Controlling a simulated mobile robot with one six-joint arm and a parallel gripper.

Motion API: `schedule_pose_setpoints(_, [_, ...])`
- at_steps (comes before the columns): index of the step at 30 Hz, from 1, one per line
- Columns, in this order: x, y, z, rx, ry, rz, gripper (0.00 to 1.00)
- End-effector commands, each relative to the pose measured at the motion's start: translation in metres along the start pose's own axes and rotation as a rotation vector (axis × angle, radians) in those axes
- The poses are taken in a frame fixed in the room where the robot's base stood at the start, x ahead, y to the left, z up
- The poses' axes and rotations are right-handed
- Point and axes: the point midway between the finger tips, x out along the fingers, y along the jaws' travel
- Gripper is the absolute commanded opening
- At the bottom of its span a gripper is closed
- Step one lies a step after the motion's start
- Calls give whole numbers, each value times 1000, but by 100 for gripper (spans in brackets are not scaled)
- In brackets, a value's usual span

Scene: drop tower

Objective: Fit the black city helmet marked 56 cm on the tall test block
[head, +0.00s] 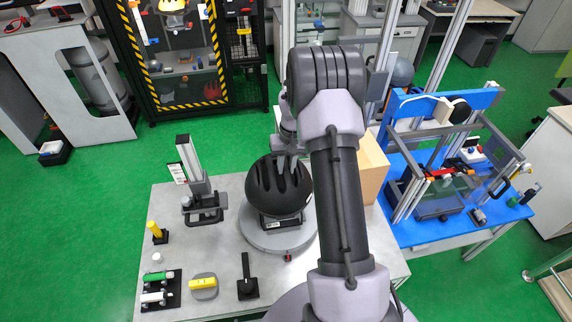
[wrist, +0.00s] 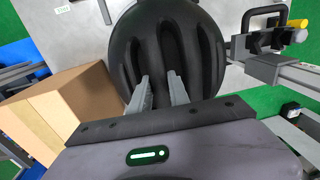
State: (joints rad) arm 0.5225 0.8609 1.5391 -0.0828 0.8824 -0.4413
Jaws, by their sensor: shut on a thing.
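The black helmet (head: 262,188) with long vent slots is over the round grey turntable (head: 270,241) on the grey table; it also fills the top middle of the wrist view (wrist: 205,45). My gripper (head: 287,163) is above the helmet, its two fingers (wrist: 162,85) reaching down into the vents and shut on the shell between them. A dark base with a small white label (head: 283,224) shows under the helmet's front edge. The helmet hides any block inside it, so I cannot tell whether it is seated. The 56 cm mark is not readable.
A grey clamp stand (head: 192,180) is left of the helmet, and a cardboard box (head: 373,168) is right of it, behind my arm. A yellow gauge (head: 203,284), a black upright tool (head: 247,280) and small parts lie front left. A blue bench (head: 425,230) stands right.

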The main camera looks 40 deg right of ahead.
Motion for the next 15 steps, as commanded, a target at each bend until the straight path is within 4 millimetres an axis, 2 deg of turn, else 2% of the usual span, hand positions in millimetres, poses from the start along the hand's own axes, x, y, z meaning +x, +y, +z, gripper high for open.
schedule_pose_setpoints(1, [7, 1, 0, 0, 1, 0, 0])
schedule_pose_setpoints(4, [12, 1, 0, 0, 1, 0, 0])
schedule_pose_setpoints(15, [12, 1, 0, 0, -1, 0, 0])
